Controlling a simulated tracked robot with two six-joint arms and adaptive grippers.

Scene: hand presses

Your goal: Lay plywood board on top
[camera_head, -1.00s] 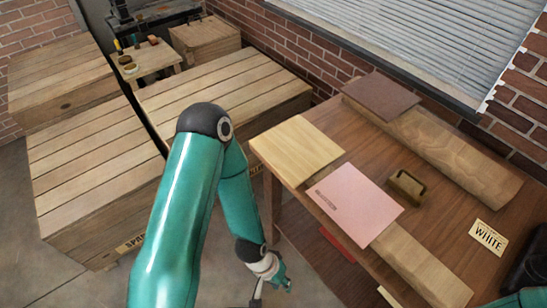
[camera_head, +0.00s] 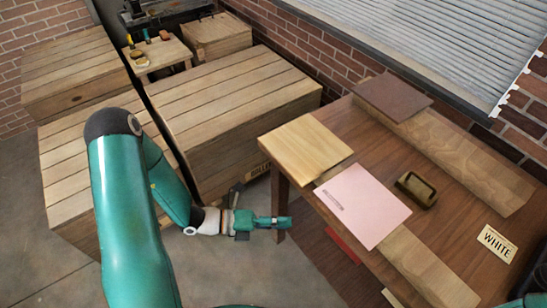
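A light plywood board (camera_head: 305,148) lies flat at the near left corner of the wooden table (camera_head: 370,158). A pink board (camera_head: 363,206) lies beside it to the lower right, over a long wooden plank (camera_head: 430,270). A dark brown board (camera_head: 392,96) lies at the back on another long plank (camera_head: 470,160). My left gripper (camera_head: 284,222) is beside the table's left edge, below the plywood board in the picture and apart from it. It is seen side-on, so its finger opening cannot be judged. My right gripper is out of view.
A dark-handled wooden block (camera_head: 416,189) and a WHITE label (camera_head: 496,244) are on the table. Large wooden crates (camera_head: 235,100) stand to the left. A small table (camera_head: 157,55) with tools is at the back. Bare tabletop shows between the planks.

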